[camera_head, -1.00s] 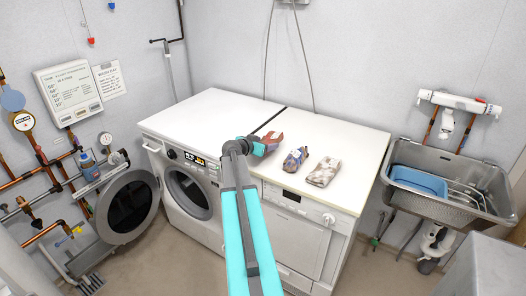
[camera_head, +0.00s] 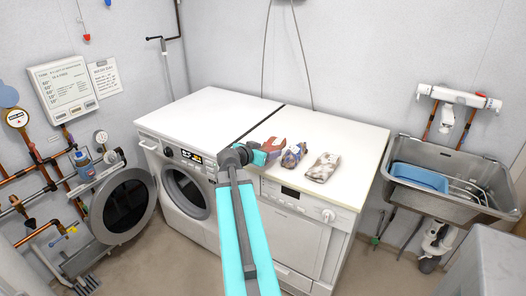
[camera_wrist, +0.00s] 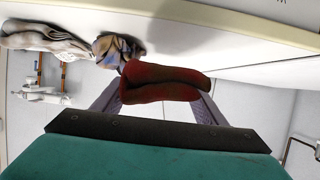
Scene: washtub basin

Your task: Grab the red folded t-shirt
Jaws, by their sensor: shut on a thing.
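The red folded t-shirt (camera_head: 274,145) is at the front of the white worktop in the head view, just left of a blue patterned folded cloth (camera_head: 293,156). My gripper (camera_head: 265,150) is shut on it. In the wrist view the red t-shirt (camera_wrist: 165,83) sits between the two grey fingers, its folded end toward the camera. The finger tips are largely hidden behind it. I cannot tell whether the t-shirt still touches the worktop.
A grey-white patterned folded cloth (camera_head: 322,167) lies right of the blue one. The worktop (camera_head: 205,108) is clear at left and back. A sink (camera_head: 455,195) with a blue basin (camera_head: 420,179) is at right.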

